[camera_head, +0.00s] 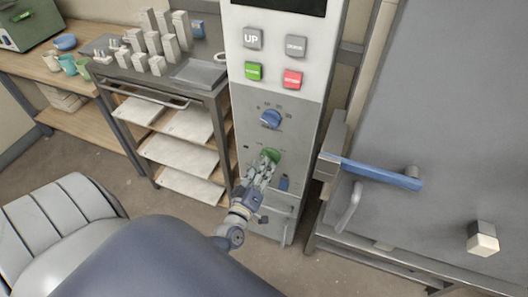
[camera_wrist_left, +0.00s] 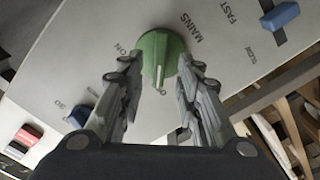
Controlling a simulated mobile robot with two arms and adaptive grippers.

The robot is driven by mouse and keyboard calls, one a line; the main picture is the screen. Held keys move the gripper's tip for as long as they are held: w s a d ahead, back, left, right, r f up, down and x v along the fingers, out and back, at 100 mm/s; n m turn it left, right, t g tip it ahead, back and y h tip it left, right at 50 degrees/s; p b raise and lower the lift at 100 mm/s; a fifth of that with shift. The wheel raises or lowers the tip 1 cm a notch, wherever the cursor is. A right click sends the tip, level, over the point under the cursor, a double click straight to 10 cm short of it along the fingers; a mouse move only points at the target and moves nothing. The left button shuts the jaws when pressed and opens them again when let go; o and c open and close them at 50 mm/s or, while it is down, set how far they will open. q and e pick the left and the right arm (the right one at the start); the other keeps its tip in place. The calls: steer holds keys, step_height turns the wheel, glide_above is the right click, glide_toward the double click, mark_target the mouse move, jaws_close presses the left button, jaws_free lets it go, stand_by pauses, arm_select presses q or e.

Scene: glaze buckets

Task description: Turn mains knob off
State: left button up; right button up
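The green mains knob (camera_head: 269,157) is on the lower front of the grey control panel. In the left wrist view the knob (camera_wrist_left: 160,55) sits under the printed word MAINS, with "ON" printed beside it. A white line on the knob points down in that view. My left gripper (camera_head: 265,168) is at the knob in the head view. In the wrist view its two fingers (camera_wrist_left: 162,75) stand apart on either side of the knob's lower part; I cannot tell whether they touch it. My right gripper does not show.
A blue knob (camera_head: 271,118) and UP, green and red buttons (camera_head: 293,79) are higher on the panel. A blue slider (camera_head: 284,184) is right of the gripper. A blue-handled lever (camera_head: 375,172) is on the grey door. A metal cart (camera_head: 155,95) stands left.

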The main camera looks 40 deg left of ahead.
arm_select(q)
steer(key=v, duration=0.9)
steer(key=shift+s, duration=0.35)
steer(key=shift+d, duration=0.1)
steer(key=s+d+f+m+g+h, duration=0.2)
steer(key=s+f+m+g, duration=0.15)
steer(key=f, duration=0.55)
steer(key=s+d+f+m+g+h, duration=0.1)
steer(key=s+d+f+m+g, duration=0.2)
steer(key=f, duration=0.7)
steer(key=s+d+f+m+g+h, duration=0.25)
steer(key=s+f, duration=0.25)
steer(key=f, duration=0.4)
steer(key=s+f+m+g, duration=0.2)
steer(key=s+f, duration=0.3)
steer(key=s, duration=0.5)
steer(key=s+f+m+g+y, duration=0.1)
steer(key=s+f+m+g, duration=0.2)
steer(key=s, duration=0.7)
step_height(320, 180, down, 4)
steer(key=a+g, duration=0.1)
steer(key=g, duration=0.1)
steer(key=shift+r+g, duration=0.15)
steer(key=shift+g, duration=0.15)
steer(key=shift+y, duration=0.25)
steer(key=shift+c, duration=0.6)
